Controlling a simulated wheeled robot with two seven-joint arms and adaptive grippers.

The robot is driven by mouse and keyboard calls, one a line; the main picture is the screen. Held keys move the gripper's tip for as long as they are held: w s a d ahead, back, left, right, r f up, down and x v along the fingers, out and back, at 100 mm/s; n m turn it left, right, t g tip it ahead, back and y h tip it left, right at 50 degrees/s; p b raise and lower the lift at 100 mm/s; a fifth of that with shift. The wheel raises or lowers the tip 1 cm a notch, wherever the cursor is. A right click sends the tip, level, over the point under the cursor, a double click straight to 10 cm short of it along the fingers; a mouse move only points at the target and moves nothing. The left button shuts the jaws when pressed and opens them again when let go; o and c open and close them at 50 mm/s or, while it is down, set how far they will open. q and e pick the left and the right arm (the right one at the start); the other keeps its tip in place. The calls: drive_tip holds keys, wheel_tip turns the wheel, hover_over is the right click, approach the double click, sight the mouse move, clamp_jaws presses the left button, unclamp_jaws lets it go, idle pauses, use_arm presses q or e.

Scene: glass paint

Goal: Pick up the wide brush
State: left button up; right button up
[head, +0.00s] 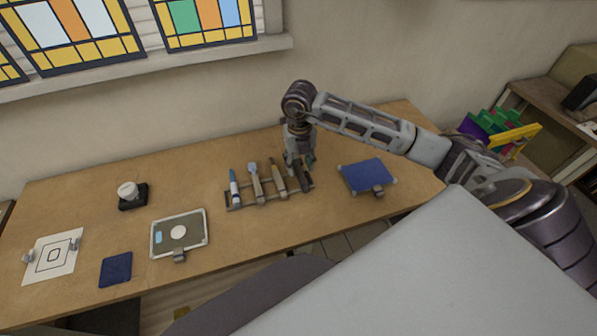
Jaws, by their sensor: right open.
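A rack (234,206) on the table holds several tools side by side. From the left they are a blue and white tool (234,187), a pale-headed tool (257,185), a brown-handled tool (278,180) and a dark tool (303,182) at the right end. Which one is the wide brush is too small to tell for sure. My right gripper (298,168) is open and points down over the right end of the rack, by the dark tool. It partly hides that tool, and I cannot tell whether they touch. My left gripper is not in view.
A blue panel (367,175) lies right of the rack. A framed glass plate (178,233), a dark blue cloth (115,268), a patterned sheet (52,256) and a white-topped dark item (131,195) lie to the left. The wall closes off the table's back.

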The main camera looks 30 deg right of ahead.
sight(299, 171)
drive_tip(key=shift+w+d+f+p, duration=0.1)
drive_tip(key=shift+f+p, duration=0.1)
drive_tip(key=shift+f, duration=0.8)
drive_tip(key=shift+w+f+p, duration=0.1)
drive_tip(key=shift+f+p, duration=0.05)
drive_tip(key=shift+f, duration=0.85)
drive_tip(key=shift+c, duration=0.3)
clamp_jaws()
